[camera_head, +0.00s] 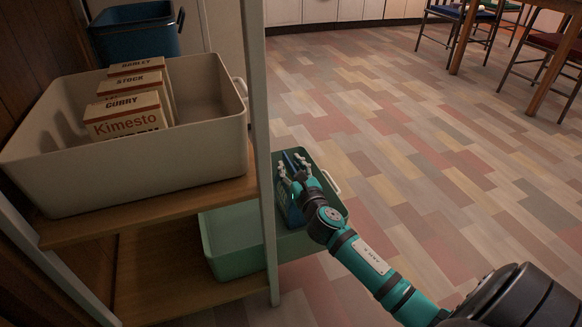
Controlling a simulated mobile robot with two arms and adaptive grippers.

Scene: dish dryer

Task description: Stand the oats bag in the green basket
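The green basket (233,262) sits on the lower shelf and extends past the shelf's right edge. The blue bag (291,212), apparently the oats bag, stands roughly upright inside the basket's right part; its label cannot be read. My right gripper (296,172) reaches in from the lower right, with its fingers around the upper part of the bag and closed on it. The gripper and the shelf post hide part of the bag, and its bottom edge is hard to see. My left gripper is not in view.
A cream bin (150,178) with several boxes, one marked Kimesto (126,117), stands on the upper shelf. A dark blue bin (135,32) is behind it. The metal shelf post (262,130) rises close left of my gripper. Open floor lies right; chairs and a table are far off.

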